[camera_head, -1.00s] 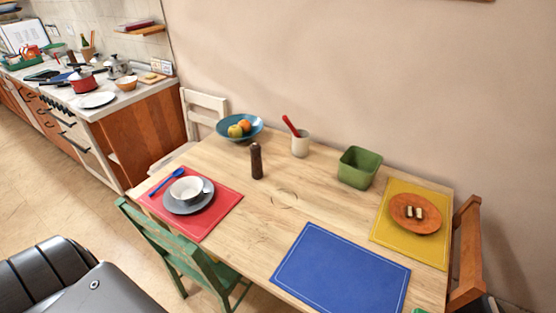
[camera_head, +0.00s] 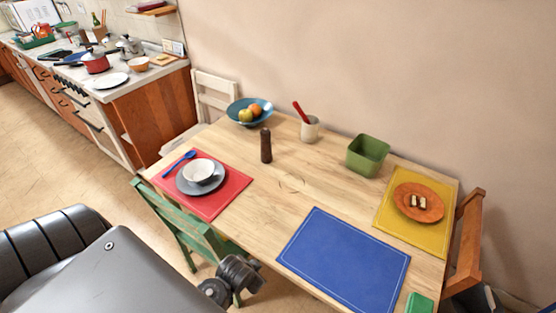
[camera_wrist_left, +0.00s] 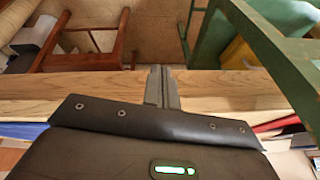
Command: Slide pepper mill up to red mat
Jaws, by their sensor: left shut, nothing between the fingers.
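The dark brown pepper mill (camera_head: 266,146) stands upright on the wooden table, right of the red mat (camera_head: 233,181) and apart from it, with bare wood between. The red mat lies at the table's left end and carries a grey plate (camera_head: 185,187) with a white bowl (camera_head: 199,169) and a blue spoon (camera_head: 180,160). My left gripper (camera_wrist_left: 161,72) is shut and empty in the left wrist view, near the table edge. In the head view, part of my left arm shows low at the front, off the table's near side. My right gripper is not in view.
A blue fruit bowl (camera_head: 236,117), a white cup (camera_head: 310,133) and a green box (camera_head: 367,155) stand along the back. A blue mat (camera_head: 344,260) and a yellow mat (camera_head: 395,231) lie to the right. A green chair (camera_head: 170,216) stands at the near left side.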

